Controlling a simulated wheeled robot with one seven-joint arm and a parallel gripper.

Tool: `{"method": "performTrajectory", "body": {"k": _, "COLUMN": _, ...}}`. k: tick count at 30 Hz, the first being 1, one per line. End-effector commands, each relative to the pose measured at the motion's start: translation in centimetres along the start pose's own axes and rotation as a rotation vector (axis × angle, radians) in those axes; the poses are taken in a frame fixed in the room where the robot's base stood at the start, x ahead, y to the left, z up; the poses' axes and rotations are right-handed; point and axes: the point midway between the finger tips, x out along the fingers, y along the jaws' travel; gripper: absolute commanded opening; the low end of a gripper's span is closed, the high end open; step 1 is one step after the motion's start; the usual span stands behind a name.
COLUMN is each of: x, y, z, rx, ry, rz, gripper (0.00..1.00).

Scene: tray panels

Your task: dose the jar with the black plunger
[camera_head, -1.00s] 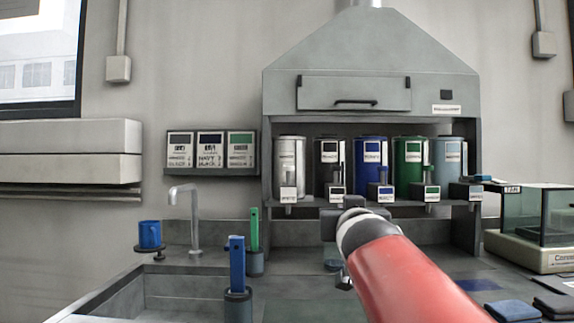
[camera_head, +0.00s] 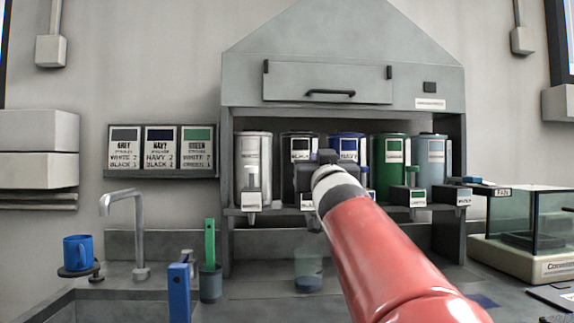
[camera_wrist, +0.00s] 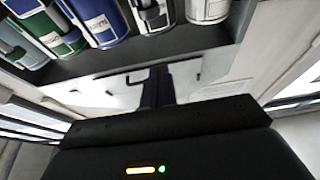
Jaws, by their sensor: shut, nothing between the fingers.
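The black canister (camera_head: 299,146) stands second from the left on the hood shelf. Part of its dispenser label (camera_head: 308,205) shows below my gripper; its plunger is hidden behind my gripper. A clear jar (camera_head: 308,268) with blue at its bottom stands on the counter beneath that dispenser. My gripper (camera_head: 316,172) is shut and empty, in front of the black canister's lower part. I cannot tell whether it touches the plunger. In the wrist view, the dark fingers (camera_wrist: 156,88) are together below the canister row, which appears upside down; the black canister's label (camera_wrist: 152,14) shows there.
A sink tap (camera_head: 138,230), blue mug (camera_head: 77,250), green bar (camera_head: 210,242) and blue bar (camera_head: 179,290) are left. A glass-sided balance (camera_head: 528,235) is right.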

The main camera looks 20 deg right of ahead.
Motion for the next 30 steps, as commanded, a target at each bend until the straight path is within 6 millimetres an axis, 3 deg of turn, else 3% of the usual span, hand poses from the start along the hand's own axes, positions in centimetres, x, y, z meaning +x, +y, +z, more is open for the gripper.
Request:
{"method": "performTrajectory", "body": {"k": 7, "x": 1.1, "y": 0.0, "z": 0.0, "rx": -0.001, "ry": -0.001, "rz": 0.001, "gripper": 0.00}}
{"method": "performTrajectory", "body": {"k": 24, "x": 10.3, "y": -0.1, "z": 0.1, "rx": 0.002, "ry": -0.001, "rz": -0.002, "gripper": 0.00}}
{"method": "performTrajectory", "body": {"k": 30, "x": 9.0, "y": -0.1, "z": 3.0, "rx": 0.000, "ry": -0.002, "rz": -0.001, "gripper": 0.00}}
